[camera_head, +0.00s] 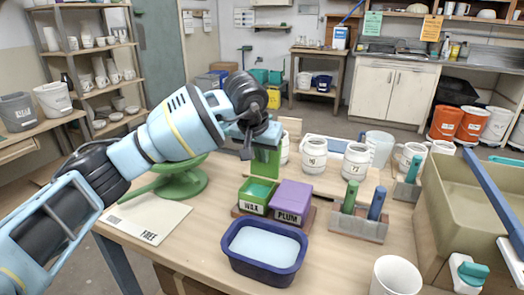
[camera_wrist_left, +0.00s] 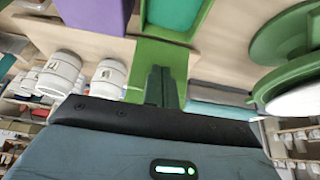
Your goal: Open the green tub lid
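The green tub (camera_head: 254,208), marked WAX, stands on the table with its top open and pale teal contents showing. It also shows at the top of the left wrist view (camera_wrist_left: 174,35). Its green lid (camera_head: 265,160) stands raised at the tub's back edge; in the left wrist view the lid (camera_wrist_left: 150,58) runs from the tub toward my gripper. My left gripper (camera_head: 246,150) is at the lid's upper part. Its fingers (camera_wrist_left: 164,85) look shut together against the lid, with no lid visible between them. Whether they touch is hard to tell. My right gripper is not in view.
A closed purple PLUM tub (camera_head: 291,201) stands right beside the green tub. A blue basin (camera_head: 264,272) is in front. A green stand (camera_head: 180,180) is at the left, white jars (camera_head: 314,153) behind, and a block with green and blue sticks (camera_head: 358,228) at right.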

